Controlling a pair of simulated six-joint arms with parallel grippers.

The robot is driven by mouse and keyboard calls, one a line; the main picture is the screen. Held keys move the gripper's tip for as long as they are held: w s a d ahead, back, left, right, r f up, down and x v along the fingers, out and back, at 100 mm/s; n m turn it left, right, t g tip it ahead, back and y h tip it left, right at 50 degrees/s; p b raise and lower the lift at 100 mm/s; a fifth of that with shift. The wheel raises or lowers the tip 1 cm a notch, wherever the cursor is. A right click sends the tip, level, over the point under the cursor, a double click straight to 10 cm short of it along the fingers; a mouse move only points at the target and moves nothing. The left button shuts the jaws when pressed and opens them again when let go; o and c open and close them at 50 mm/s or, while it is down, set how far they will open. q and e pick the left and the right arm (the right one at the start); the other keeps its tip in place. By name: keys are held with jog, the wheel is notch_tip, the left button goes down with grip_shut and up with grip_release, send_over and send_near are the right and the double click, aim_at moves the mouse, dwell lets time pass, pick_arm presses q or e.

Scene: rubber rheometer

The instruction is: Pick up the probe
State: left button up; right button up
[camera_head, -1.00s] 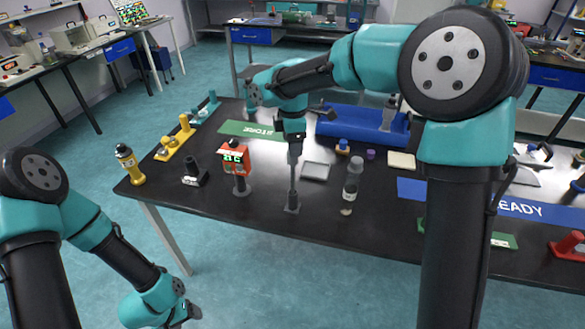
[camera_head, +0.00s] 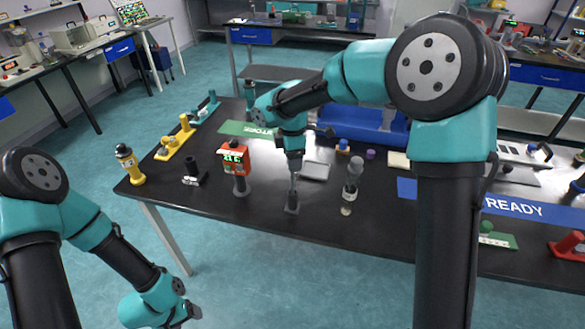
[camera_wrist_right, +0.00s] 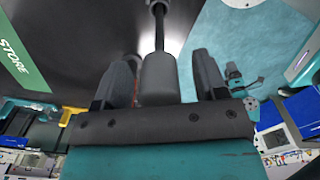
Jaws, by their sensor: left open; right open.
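The probe is upright in a small dark stand (camera_head: 292,206) near the front edge of the table, with its thin rod (camera_head: 292,184) showing below my right gripper (camera_head: 294,164). In the right wrist view, the probe's grey cylindrical handle (camera_wrist_right: 158,78) is between the two fingers of my right gripper (camera_wrist_right: 161,72). The fingers are open, one on each side, with gaps visible beside the handle. My left gripper (camera_head: 187,314) is open and empty, low at the left, off the table.
A blue READY mat (camera_head: 515,206) is at right. Bare table surrounds the stand.

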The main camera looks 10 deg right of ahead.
jog(key=shift+c, duration=0.5)
jog(key=c, duration=0.9)
notch_tip(320, 180, up, 10)
dwell(0.4)
